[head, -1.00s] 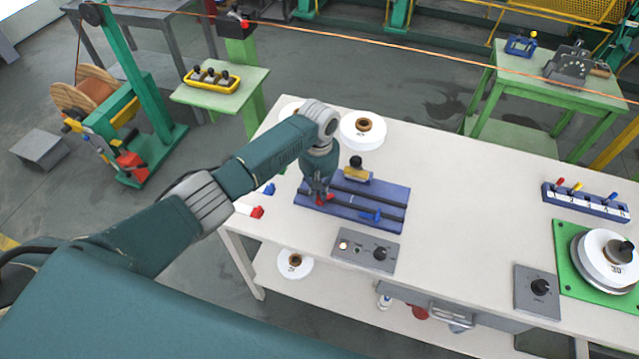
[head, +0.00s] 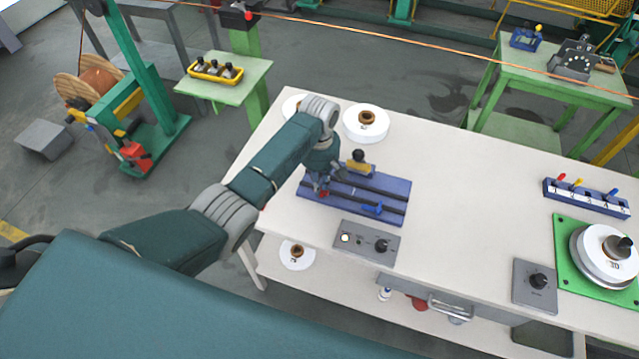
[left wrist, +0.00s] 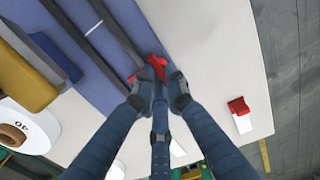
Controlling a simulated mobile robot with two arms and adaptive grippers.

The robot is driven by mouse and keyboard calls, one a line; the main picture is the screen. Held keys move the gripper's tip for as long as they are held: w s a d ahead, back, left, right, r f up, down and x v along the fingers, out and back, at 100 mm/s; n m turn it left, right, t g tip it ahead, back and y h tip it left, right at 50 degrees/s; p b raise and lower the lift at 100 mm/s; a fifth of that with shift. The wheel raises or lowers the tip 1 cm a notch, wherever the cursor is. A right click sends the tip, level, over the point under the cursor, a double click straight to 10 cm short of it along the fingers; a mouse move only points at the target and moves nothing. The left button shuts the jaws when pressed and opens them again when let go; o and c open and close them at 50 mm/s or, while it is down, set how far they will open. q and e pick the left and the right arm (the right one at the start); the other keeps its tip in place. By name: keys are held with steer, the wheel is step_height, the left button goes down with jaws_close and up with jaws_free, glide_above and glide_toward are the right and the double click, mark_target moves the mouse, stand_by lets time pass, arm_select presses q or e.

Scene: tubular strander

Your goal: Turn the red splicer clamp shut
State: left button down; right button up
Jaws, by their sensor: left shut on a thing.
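The blue splicer (head: 340,206) lies on the white bench, with dark rails along it. Its red clamp (head: 324,193) is at the left end, mostly covered by my left gripper (head: 320,187). In the left wrist view the red clamp (left wrist: 156,66) shows between the fingertips of my left gripper (left wrist: 160,88), which is shut on it. Part of the clamp sticks out beyond the fingers. My right gripper is not in view.
A yellow block with a black knob (head: 359,163) stands at the splicer's back edge. A control box (head: 366,242) sits just in front. White spools (head: 366,126) stand behind. A red-and-white piece (left wrist: 240,114) lies near the bench edge.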

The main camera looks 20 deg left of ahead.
arm_select(q)
steer(key=shift+w+r, duration=0.1)
steer(key=shift+r, duration=0.05)
stand_by(0.3)
steer(key=c, duration=1.8)
jaws_free()
steer(key=shift+o, duration=0.2)
step_height(320, 180, up, 12)
